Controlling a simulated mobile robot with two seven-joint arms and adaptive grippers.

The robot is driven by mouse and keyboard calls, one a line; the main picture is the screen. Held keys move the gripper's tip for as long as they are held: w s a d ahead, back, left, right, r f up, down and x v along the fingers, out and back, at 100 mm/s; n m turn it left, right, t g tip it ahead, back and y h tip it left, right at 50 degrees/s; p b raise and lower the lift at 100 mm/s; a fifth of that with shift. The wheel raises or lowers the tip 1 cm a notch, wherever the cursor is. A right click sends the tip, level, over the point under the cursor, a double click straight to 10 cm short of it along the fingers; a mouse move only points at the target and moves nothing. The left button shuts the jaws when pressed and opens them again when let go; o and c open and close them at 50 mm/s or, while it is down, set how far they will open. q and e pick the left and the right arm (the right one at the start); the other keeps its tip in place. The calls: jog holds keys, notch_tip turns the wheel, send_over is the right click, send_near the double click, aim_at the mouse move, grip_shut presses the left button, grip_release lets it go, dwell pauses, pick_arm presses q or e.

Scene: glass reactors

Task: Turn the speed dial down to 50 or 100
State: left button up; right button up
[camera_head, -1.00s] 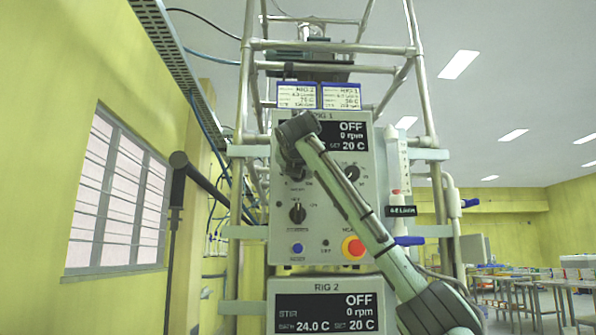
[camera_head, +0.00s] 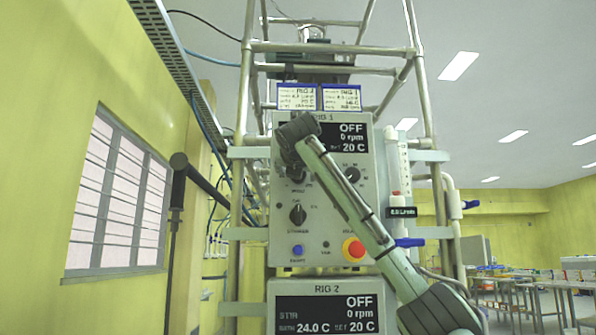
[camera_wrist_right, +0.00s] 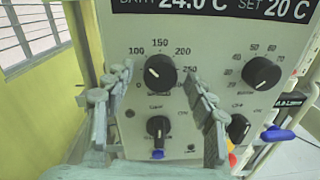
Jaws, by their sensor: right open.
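The speed dial (camera_wrist_right: 160,72) is a round black knob on the grey RIG 1 panel (camera_head: 365,205), ringed by printed numbers including 100, 150, 200 and 250. I cannot read its pointer surely. In the head view the dial (camera_head: 297,175) shows only partly below my right wrist. My right gripper (camera_wrist_right: 157,80) is open, with one finger on each side of the dial; I cannot tell whether either touches it. In the head view my right wrist hides the fingers. The RIG 1 display (camera_head: 350,135) reads OFF, 0 rpm and SET 20 C. My left gripper is not in view.
Another black knob (camera_wrist_right: 261,74) with smaller numbers sits right of the dial. A black selector (camera_wrist_right: 159,127) sits below the dial, between the fingers' near parts. A red stop button (camera_head: 353,249) is lower right. Metal frame posts (camera_head: 425,90) flank the panel.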

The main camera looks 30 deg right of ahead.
jog(key=v, duration=1.2)
